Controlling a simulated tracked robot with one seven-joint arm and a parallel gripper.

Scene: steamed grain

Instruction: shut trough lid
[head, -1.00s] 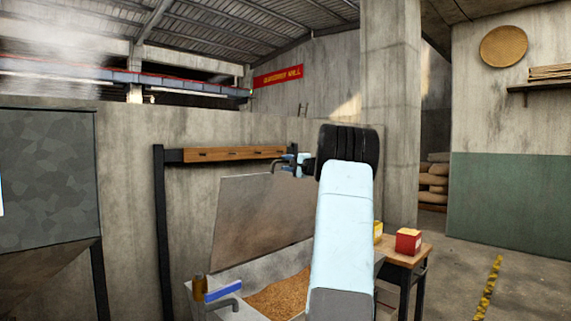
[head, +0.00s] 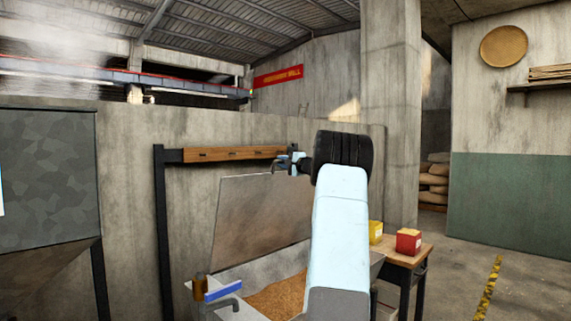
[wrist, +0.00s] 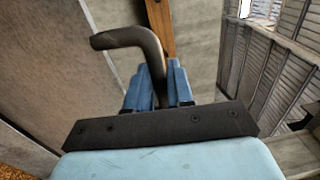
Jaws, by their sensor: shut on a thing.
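The trough lid (head: 258,222) is a flat grey-brown metal panel, standing raised and leaning back over the trough (head: 227,276), which holds brown grain (head: 275,297). In the wrist view the lid (wrist: 60,60) fills the left side, with its bent dark handle (wrist: 125,38) at its edge. My gripper (wrist: 158,88) has its blue fingers shut on the handle's straight leg. In the head view my gripper (head: 291,162) is small at the lid's top right corner, partly hidden by my arm. My arm also hides the trough's right part.
A wooden rail (head: 232,154) on dark posts stands behind the lid. A wooden table (head: 405,258) to the right bears a red box (head: 408,241) and a yellow box (head: 376,232). A grey hopper (head: 48,180) stands left.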

